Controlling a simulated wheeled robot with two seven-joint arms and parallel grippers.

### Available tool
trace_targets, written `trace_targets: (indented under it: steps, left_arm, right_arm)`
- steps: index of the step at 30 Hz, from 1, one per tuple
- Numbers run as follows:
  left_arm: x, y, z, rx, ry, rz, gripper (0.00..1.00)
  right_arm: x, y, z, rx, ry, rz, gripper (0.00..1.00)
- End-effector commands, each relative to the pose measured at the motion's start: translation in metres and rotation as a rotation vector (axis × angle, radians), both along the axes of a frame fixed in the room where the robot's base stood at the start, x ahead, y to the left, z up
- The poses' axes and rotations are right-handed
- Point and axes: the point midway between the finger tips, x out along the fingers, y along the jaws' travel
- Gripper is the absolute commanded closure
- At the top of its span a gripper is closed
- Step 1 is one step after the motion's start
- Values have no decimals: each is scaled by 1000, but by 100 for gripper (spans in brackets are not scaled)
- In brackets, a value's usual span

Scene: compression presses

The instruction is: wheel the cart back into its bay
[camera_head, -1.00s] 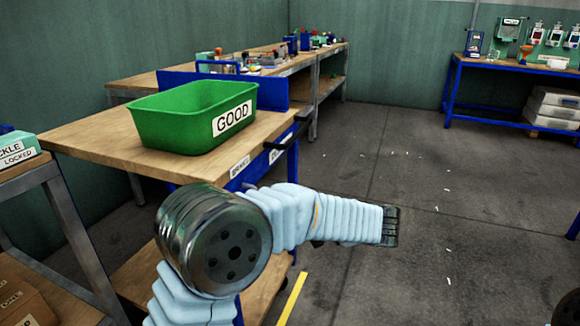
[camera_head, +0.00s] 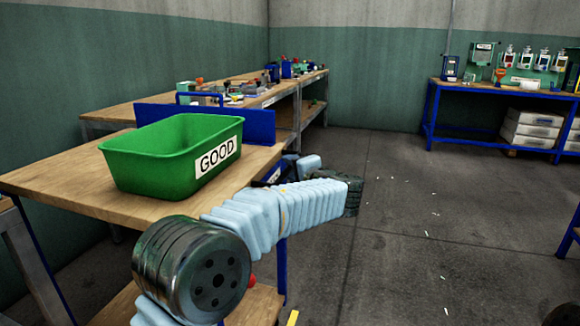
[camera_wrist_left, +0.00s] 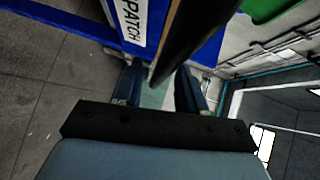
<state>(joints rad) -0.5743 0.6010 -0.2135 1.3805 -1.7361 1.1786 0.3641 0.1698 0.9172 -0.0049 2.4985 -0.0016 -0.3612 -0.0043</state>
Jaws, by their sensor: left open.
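The cart has a wooden top (camera_head: 60,182) and a blue frame, and stands at the left in the head view. A green bin (camera_head: 150,172) marked GOOD sits on it. In the left wrist view, a blue cart panel (camera_wrist_left: 75,22) carries a label ending in PATCH, and the dark handle bar (camera_wrist_left: 195,35) runs toward my fingers. My left gripper (camera_wrist_left: 159,78) is open with the bar's near end around the gap between its fingers. I cannot tell whether they touch. In the head view my own forearm partly hides the cart's handle side. My right gripper is not in view.
A long workbench (camera_head: 125,110) with small parts stands along the left wall behind the cart. A blue-legged bench (camera_head: 480,91) stands at the back right, with white trays (camera_head: 532,131) below. The floor (camera_head: 400,215) between is open, with small white scraps. A yellow floor line (camera_head: 293,318) shows below.

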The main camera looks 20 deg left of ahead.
Motion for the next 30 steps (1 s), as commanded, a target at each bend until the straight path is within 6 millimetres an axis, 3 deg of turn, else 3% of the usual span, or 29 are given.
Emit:
trace_targets:
  steps: [13,21,30]
  left_arm:
    - [11,10,-2,0,0,-1,60]
    - [11,10,-2,0,1,-1,99]
    - [11,10,-3,0,1,-1,100]
  right_arm:
    - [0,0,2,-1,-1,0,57]
    - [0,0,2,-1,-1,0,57]
    - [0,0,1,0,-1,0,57]
